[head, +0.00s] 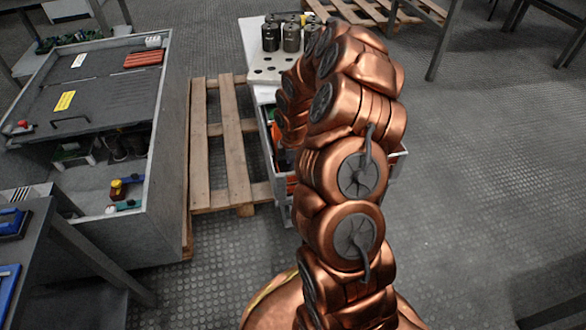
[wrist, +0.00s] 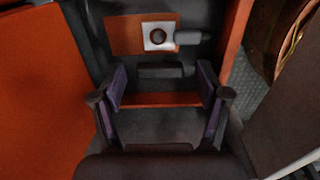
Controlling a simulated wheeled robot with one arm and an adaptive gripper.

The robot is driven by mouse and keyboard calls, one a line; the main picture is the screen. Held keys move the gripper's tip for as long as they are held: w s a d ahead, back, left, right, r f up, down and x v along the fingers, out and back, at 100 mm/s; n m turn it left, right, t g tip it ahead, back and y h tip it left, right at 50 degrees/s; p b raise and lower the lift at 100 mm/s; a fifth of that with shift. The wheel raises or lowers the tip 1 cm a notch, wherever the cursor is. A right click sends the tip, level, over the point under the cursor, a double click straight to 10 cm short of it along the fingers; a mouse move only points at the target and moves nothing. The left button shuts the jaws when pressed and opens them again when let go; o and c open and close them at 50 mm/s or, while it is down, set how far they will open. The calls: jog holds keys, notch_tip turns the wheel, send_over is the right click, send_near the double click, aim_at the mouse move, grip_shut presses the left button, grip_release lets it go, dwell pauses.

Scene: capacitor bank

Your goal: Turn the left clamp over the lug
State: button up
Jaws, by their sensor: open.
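In the wrist view, my gripper (wrist: 162,70) is open, with its two purple-padded fingers well apart. A dark rounded bar (wrist: 165,71) shows between the fingertips; I cannot tell whether it is a clamp. Beyond it, a pale square plate with a dark round centre (wrist: 158,37), perhaps the lug, sits against an orange patch. A short grey rounded piece (wrist: 189,37), possibly a clamp, lies at its right side. Neither finger visibly touches these parts. In the head view, my copper arm hides my gripper and the place where it works.
An orange panel (wrist: 45,95) fills the wrist view's left side. In the head view, a grey cabinet (head: 165,160) stands left, beside a wooden pallet (head: 232,165). A white perforated tray (head: 262,92) carries several dark cylinders (head: 270,38). Floor at right is clear.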

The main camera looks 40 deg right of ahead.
jog(key=c, duration=1.2)
jog(key=shift+o, duration=0.2)
